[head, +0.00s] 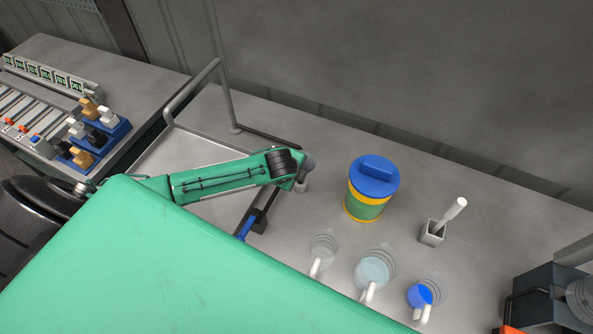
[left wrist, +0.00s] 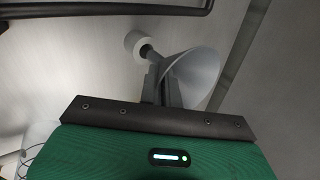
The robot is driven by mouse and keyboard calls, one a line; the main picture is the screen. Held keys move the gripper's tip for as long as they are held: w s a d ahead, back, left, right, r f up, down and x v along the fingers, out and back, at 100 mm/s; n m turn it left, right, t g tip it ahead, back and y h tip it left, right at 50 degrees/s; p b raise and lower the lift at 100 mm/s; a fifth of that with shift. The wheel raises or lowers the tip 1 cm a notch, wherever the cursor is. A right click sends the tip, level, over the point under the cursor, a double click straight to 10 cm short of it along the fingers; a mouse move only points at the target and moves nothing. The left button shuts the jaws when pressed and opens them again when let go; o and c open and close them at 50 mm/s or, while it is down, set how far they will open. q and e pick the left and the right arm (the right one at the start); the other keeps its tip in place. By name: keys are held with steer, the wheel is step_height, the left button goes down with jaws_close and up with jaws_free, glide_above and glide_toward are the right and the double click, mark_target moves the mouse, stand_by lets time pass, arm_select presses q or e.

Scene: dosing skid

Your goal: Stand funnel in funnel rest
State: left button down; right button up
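The funnel (left wrist: 200,75) is a pale grey cone in the left wrist view. Its wide mouth faces right and its dark narrow stem points up and to the left. My left gripper (left wrist: 160,86) appears shut on the funnel near its neck. A white round ring-like piece (left wrist: 138,43), perhaps the funnel rest, is at the stem's end; I cannot tell whether the stem is inside it or only in front of it. In the head view my left arm's end hides the fingers, and a small pale piece (head: 301,187) shows just below it. My right gripper is not in view.
A blue-lidded canister (head: 373,177), a square holder (head: 432,233) with a white rod and several cups (head: 373,270) stand right of my left arm. A grey tubular frame (head: 227,95) rises behind it. The back right bench is clear.

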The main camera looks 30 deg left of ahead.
arm_select(q)
steer(key=shift+f, duration=0.5)
stand_by(0.3)
steer(key=shift+f+b, duration=1.45)
steer(key=shift+f, duration=0.85)
steer(key=c, duration=1.6)
jaws_free()
steer(key=shift+o, duration=0.2)
steer(key=shift+s+r, duration=0.35)
steer(key=shift+r, duration=0.25)
steer(key=b+v, duration=0.3)
steer(key=v, duration=0.9)
steer(key=shift+s+r, duration=0.15)
